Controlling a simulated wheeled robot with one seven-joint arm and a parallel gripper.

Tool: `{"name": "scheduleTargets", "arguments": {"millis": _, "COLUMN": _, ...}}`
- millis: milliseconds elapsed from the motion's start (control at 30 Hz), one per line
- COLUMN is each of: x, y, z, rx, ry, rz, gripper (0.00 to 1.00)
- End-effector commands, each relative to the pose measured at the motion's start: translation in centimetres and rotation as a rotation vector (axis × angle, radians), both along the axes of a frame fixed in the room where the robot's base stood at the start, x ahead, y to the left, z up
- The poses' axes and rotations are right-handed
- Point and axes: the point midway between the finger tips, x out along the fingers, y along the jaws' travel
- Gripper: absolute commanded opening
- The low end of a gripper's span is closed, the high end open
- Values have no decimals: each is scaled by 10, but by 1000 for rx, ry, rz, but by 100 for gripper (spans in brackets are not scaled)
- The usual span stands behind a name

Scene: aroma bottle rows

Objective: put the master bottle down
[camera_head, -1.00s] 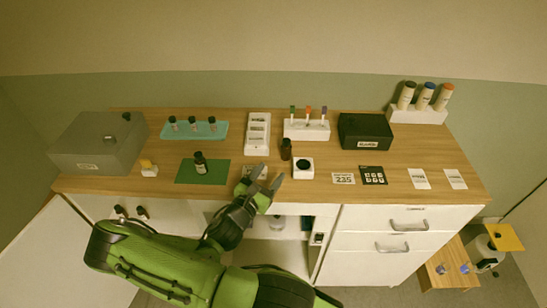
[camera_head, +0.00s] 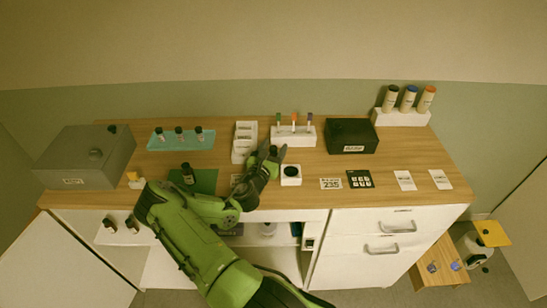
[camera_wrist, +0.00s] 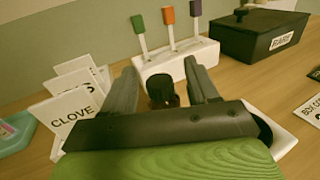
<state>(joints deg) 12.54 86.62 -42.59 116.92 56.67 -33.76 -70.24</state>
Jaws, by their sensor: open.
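A small dark bottle with a black cap (camera_wrist: 160,88) stands upright between the fingers of my gripper (camera_wrist: 165,82) in the wrist view. My gripper (camera_head: 273,152) is open around it, and I cannot see whether either finger touches it. In the head view the fingers mostly hide this bottle. Another dark bottle (camera_head: 188,173) stands on the green mat (camera_head: 207,181), left of my gripper and partly behind my arm. No readable label tells me which one is the master bottle.
A white square device with a round dark top (camera_head: 291,175) sits close right of my gripper. A white card holder (camera_head: 244,142) is to the left, a rack of coloured sticks (camera_head: 293,137) behind. A black box (camera_head: 352,136) stands farther right. Printed cards lie on the right-hand counter.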

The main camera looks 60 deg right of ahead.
Motion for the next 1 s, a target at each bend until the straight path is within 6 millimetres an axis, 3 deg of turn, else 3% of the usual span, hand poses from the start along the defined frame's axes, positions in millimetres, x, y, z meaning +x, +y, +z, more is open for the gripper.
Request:
{"name": "scheduleTargets", "arguments": {"millis": 200, "x": 0, "y": -1, "z": -1, "rx": 1, "ry": 1, "rz": 0, "gripper": 57}}
{"name": "scheduleTargets", "arguments": {"millis": 500, "x": 0, "y": -1, "z": -1, "rx": 2, "ry": 0, "rz": 0, "gripper": 11}}
{"name": "scheduleTargets", "arguments": {"millis": 600, "x": 0, "y": -1, "z": -1, "rx": 1, "ry": 0, "rz": 0, "gripper": 0}}
{"name": "scheduleTargets", "arguments": {"millis": 833, "x": 0, "y": -1, "z": 3, "rx": 1, "ry": -1, "rz": 0, "gripper": 0}}
{"name": "scheduleTargets", "arguments": {"millis": 1000, "x": 1, "y": -1, "z": 41, "rx": -1, "ry": -7, "rz": 0, "gripper": 0}}
